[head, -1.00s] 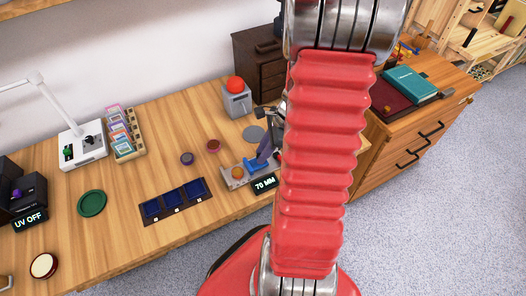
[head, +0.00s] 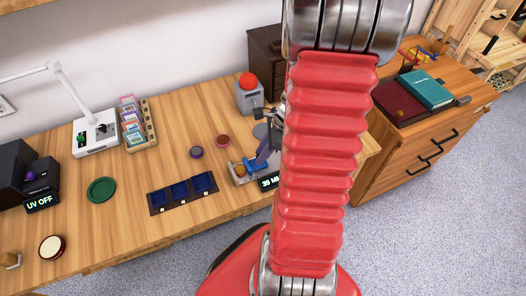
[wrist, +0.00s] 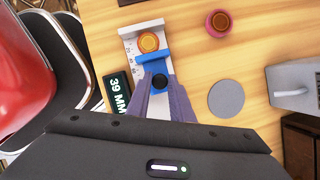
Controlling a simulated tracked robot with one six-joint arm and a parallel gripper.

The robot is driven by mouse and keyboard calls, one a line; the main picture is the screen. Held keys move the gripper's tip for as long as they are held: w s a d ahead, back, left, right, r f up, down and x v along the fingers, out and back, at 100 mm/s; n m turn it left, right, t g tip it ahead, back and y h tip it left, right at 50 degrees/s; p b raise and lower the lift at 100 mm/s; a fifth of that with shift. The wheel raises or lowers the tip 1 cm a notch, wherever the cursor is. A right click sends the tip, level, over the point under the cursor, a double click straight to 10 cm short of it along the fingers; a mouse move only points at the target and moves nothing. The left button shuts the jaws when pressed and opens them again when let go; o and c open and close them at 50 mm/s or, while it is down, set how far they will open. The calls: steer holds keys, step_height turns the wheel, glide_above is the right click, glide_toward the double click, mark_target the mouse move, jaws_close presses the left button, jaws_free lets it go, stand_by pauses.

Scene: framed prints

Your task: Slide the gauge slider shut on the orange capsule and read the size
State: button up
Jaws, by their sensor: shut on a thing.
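The pale gauge (wrist: 131,50) lies at the top middle of the wrist view, with the orange capsule (wrist: 149,42) in it. The blue gauge slider (wrist: 154,54) is right up by the capsule; I cannot tell if they touch. My gripper (wrist: 160,84) is shut on the slider's dark knob (wrist: 159,81), a finger on each side. The gauge display (wrist: 117,93) reads 39 MM. In the head view the capsule (head: 239,170) and slider (head: 250,164) sit left of my red arm, which partly covers the display (head: 270,182).
A grey disc (wrist: 226,99) and a dark red round piece (wrist: 218,23) lie right of the gauge. A grey box with a red dome (head: 248,92) stands behind. A dark blue three-panel tray (head: 182,193) lies to the left. Bare wood lies between.

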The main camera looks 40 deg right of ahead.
steer(key=o, duration=0.8)
steer(key=shift+r, duration=0.15)
steer(key=v, duration=1.3)
steer(key=shift+s+d+r, duration=0.15)
steer(key=shift+s+d, duration=0.05)
